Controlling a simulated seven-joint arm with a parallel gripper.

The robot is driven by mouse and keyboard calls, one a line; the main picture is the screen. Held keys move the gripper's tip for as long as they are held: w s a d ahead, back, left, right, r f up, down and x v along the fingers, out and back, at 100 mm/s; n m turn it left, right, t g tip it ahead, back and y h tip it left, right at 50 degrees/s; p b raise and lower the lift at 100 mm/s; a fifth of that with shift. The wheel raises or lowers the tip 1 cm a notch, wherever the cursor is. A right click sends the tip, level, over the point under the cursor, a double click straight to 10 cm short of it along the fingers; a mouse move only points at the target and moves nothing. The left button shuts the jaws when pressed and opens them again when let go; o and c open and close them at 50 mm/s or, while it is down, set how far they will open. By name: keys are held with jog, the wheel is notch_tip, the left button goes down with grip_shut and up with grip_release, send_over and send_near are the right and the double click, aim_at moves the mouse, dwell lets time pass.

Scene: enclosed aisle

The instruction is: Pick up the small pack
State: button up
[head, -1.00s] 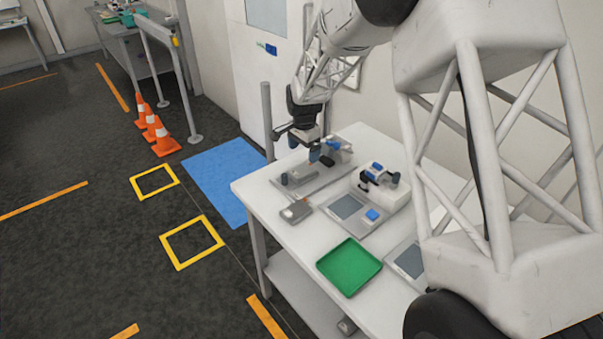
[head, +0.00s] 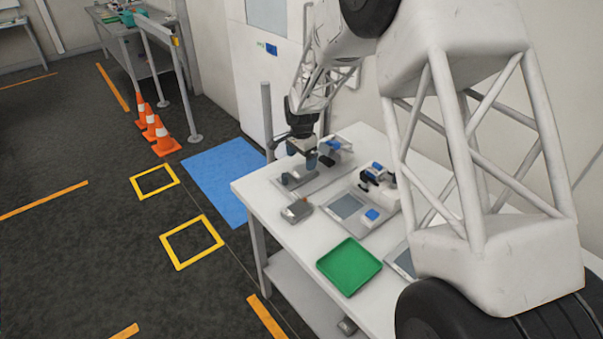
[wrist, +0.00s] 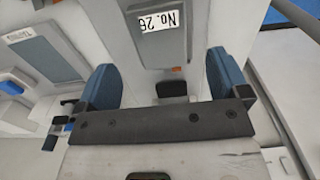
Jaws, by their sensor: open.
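A small grey pack (head: 297,210) with a bit of orange at its far end lies on the white table near the left edge, in the head view. My gripper (head: 312,163) hangs behind it, above a grey plate (head: 322,181), apart from the pack. In the wrist view my gripper's blue fingers (wrist: 160,80) are spread with nothing held between them. Beyond them is a pale grey body with a "No. 26" label (wrist: 158,21) and an orange bit; I cannot tell for sure that it is the pack. A dark bar hides what lies below.
A device with a screen and blue button (head: 346,206) stands right of the pack. A green tray (head: 349,266) lies at the table's front. A white unit (head: 391,197) with black and blue parts stands behind the device. Bare table lies between pack and tray.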

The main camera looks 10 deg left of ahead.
aim_at(302, 170)
jog(key=shift+f, duration=0.1)
jog(key=shift+w+f, duration=0.15)
jog(key=shift+f, duration=2.3)
jog(key=c, duration=1.1)
